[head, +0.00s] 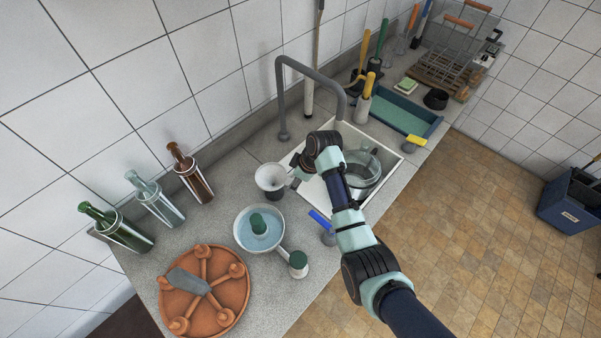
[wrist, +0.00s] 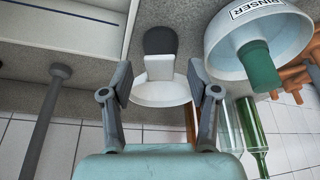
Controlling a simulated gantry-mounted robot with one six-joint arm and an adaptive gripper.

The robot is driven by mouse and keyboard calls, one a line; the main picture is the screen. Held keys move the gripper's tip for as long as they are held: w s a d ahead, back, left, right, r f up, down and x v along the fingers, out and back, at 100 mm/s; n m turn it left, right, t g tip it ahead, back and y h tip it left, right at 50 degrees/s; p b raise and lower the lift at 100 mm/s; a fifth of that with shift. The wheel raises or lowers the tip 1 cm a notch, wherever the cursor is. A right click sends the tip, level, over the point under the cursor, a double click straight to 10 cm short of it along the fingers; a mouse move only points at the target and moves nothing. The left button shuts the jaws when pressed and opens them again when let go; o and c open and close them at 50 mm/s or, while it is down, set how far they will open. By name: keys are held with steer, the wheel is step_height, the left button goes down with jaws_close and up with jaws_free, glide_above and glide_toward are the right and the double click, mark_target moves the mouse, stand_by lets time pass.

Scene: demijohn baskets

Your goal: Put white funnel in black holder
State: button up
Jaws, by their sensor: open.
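The white funnel (head: 270,181) stands on the counter left of the sink in the head view, its wide round rim upward. My gripper (head: 294,183) is just to its right, low over the counter. In the wrist view my open gripper (wrist: 160,76) has one finger on each side of the white funnel (wrist: 160,95). A small black cup, likely the black holder (head: 435,99), stands past the sink, right of the blue-green tray.
The sink (head: 397,143) with a glass vessel and tall tap (head: 283,105) lies between funnel and black cup. A rinser bowl (head: 246,238), orange rack (head: 233,307) and several bottles in baskets (head: 158,203) are nearby. A blue-green tray (head: 395,113) and brushes are beyond the sink.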

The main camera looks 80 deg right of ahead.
steer(key=v, duration=0.9)
steer(key=shift+a, duration=0.1)
